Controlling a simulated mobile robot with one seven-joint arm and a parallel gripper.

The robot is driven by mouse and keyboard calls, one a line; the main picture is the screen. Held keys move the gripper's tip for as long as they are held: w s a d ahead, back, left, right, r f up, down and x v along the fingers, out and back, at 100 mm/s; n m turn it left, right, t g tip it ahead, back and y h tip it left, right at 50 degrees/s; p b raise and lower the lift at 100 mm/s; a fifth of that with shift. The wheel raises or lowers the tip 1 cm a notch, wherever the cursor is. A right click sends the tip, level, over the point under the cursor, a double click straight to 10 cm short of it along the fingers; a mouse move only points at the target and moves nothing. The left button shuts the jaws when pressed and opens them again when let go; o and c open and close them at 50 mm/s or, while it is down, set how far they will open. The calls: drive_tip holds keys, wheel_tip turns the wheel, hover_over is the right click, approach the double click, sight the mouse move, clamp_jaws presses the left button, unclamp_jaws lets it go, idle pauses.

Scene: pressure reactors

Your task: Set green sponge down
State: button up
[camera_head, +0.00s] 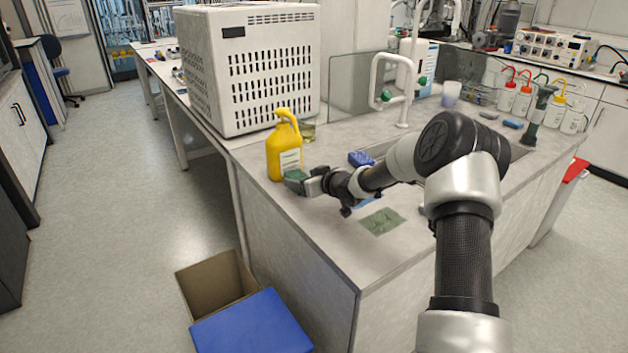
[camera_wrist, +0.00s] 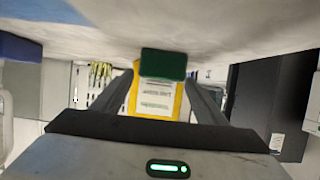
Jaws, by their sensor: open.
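The green sponge (camera_head: 294,175) is on the grey bench top at the foot of the yellow bottle (camera_head: 284,152). In the wrist view the sponge (camera_wrist: 163,63) shows dark green beyond the fingertips, in line with the gap between them and in front of the labelled yellow bottle (camera_wrist: 158,100). My gripper (camera_head: 306,184) is low over the bench, to the right of the sponge. In the wrist view its two fingers (camera_wrist: 163,82) are apart, with nothing held between them. Whether a finger touches the sponge cannot be told.
A flat green piece (camera_head: 381,221) lies on the bench near its front. A blue item (camera_head: 361,158) lies beside the sink behind my arm. A white slotted box (camera_head: 250,70) stands behind the bottle. A cardboard box with a blue lid (camera_head: 250,322) is on the floor.

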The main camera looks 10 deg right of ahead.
drive_tip(key=p+v, duration=0.1)
drive_tip(key=v, duration=0.8)
drive_tip(key=shift+r, duration=0.1)
